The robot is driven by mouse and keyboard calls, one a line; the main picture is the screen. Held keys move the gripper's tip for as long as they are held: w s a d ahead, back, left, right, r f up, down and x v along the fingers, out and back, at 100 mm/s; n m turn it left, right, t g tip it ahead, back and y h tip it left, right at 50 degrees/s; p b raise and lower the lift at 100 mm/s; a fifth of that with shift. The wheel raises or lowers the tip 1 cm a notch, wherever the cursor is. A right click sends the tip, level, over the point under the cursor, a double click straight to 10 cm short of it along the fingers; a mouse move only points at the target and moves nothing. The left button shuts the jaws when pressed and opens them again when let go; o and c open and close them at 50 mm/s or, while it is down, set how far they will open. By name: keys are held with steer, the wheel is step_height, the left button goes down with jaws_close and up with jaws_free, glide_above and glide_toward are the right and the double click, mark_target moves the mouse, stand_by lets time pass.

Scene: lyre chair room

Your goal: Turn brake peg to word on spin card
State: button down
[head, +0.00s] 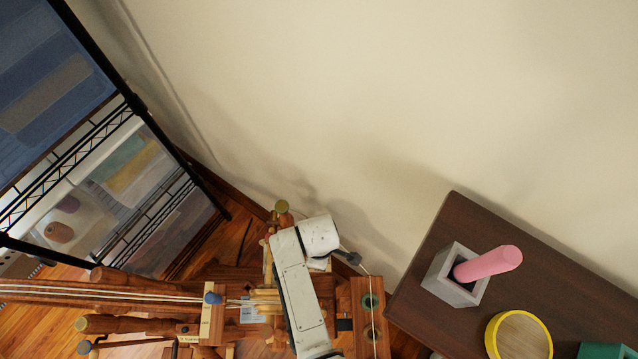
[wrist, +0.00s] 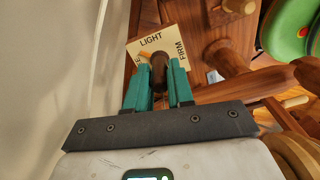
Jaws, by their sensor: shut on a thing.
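In the wrist view, the brake peg (wrist: 159,75) is a dark brown wooden knob in front of the cream spin card (wrist: 172,36). My gripper (wrist: 160,72) has its teal fingers on either side of the peg, shut on it. LIGHT reads along the card's top and FIRM down its right side. A third word at the left is mostly hidden by a finger, with only an end letter showing. A small orange mark (wrist: 146,56) shows beside the peg, toward the card's upper left. In the head view, my white arm covers the gripper and the peg.
The wooden spinning wheel frame (head: 110,287) stands low in the head view, with a blue knob (head: 212,298). A dark table (head: 455,225) at right holds a grey box (head: 446,279) with a pink cylinder (head: 489,263). A wire shelf (head: 135,105) stands left; a wall is behind.

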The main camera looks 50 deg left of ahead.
steer(key=shift+m, duration=1.6)
steer(key=c, duration=1)
jaws_free()
step_height(320, 180, up, 11)
steer(key=shift+f+p, duration=0.1)
steer(key=shift+p, duration=0.6)
